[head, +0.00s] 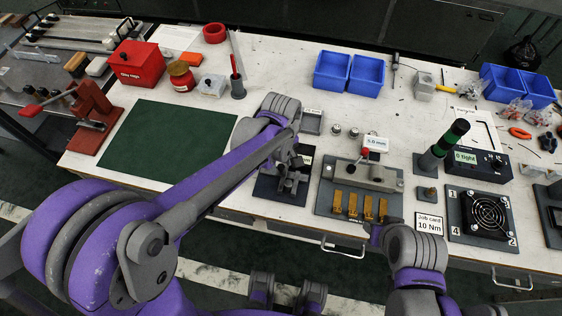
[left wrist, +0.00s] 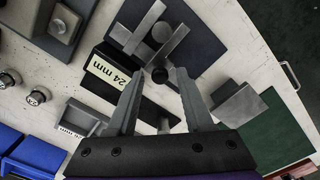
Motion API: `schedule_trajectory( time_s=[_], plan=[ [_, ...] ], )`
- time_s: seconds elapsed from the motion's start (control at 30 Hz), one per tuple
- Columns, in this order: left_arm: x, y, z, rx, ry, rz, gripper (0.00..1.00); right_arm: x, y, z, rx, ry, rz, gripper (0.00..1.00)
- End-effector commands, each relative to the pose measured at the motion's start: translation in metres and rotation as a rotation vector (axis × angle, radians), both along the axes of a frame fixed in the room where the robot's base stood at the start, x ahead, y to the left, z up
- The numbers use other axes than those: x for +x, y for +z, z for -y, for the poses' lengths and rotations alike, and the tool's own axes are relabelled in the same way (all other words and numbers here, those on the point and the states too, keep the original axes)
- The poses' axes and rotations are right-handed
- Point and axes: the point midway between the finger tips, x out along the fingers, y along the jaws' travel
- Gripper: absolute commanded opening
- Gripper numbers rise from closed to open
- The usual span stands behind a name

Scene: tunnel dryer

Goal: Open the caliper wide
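The caliper (left wrist: 168,46) lies on a dark plate (left wrist: 205,48) in the left wrist view, with two grey jaw bars and a round grey disc (left wrist: 162,31) between them. In the head view my left gripper (head: 291,172) covers much of the caliper. My right gripper (head: 376,234) is near the table's front edge, its fingers unclear.
A fixture with brass pieces (head: 352,206) stands right of the caliper, and a fan unit (head: 487,214) is further right. A green mat (head: 150,140) lies left, beneath part of my left arm. Blue bins (head: 332,71) stand at the back. A job card (head: 429,223) reads 10 Nm.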

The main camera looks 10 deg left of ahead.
Motion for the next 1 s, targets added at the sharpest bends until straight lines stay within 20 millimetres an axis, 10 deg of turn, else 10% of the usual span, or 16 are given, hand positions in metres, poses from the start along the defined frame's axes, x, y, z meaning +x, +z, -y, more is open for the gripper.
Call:
schedule_trajectory(
  time_s=[0.27,1.0],
  plan=[
    [-0.0001,0.0002,0.0001,0.000,0.000,0.000,0.00,0.0000,0.0000,0.0000,0.000,0.000,0.000,0.42],
    [0.0000,0.0005,0.0001,0.000,0.000,0.000,0.00,0.0000,0.0000,0.0000,0.000,0.000,0.000,0.42]
  ],
)
